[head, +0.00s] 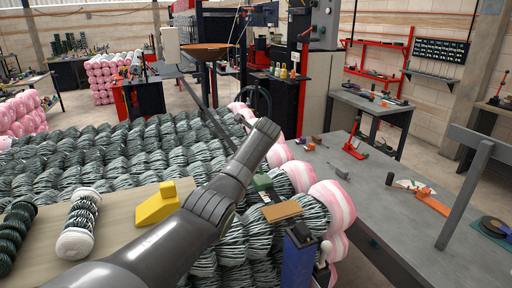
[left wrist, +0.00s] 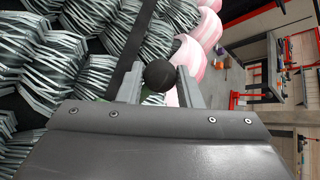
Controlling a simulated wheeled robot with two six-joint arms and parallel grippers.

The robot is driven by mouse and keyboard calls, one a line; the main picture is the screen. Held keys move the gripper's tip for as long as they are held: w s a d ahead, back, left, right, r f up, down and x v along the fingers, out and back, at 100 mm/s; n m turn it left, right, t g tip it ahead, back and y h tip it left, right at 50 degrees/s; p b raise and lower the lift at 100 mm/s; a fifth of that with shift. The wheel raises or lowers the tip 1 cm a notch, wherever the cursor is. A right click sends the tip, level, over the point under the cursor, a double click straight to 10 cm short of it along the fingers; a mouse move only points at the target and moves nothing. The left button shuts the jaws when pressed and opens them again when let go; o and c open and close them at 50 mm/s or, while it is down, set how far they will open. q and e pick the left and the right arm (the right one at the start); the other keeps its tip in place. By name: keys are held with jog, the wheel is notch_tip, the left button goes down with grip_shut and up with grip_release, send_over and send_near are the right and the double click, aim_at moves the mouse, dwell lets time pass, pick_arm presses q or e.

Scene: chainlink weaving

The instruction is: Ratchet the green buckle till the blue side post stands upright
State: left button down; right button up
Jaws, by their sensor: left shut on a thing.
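The green buckle (head: 264,183) shows in the head view just right of my left arm, among the striped rolls. A black ball knob (left wrist: 160,75) sits between the two fingers of my left gripper (left wrist: 160,88) in the left wrist view, and the gripper is shut on it. A little green shows just below the knob. In the head view my left arm's links hide the fingers. The blue side post (head: 298,258) stands at the bottom, right of centre, partly cut off; its exact lean is hard to tell. My right gripper is not in view.
Striped dark rolls (head: 90,155) fill the left and middle. Pink-white rolls (head: 333,200) stand beside the post. A yellow wedge (head: 156,205) and a roller (head: 78,225) lie on a tan board (head: 120,238). A grey bench (head: 400,230) with tools spans the right.

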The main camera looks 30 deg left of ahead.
pick_arm(q)
jog(key=shift+r, duration=0.1)
dwell(0.3)
jog(key=c, duration=1.1)
grip_release()
jog(key=shift+o, duration=0.2)
jog(key=shift+d, duration=0.1)
jog(key=shift+b+v, duration=0.3)
jog(key=shift+v, duration=0.9)
jog(key=b+v, duration=0.4)
jog(key=v, duration=1.1)
jog(key=shift+s, duration=0.1)
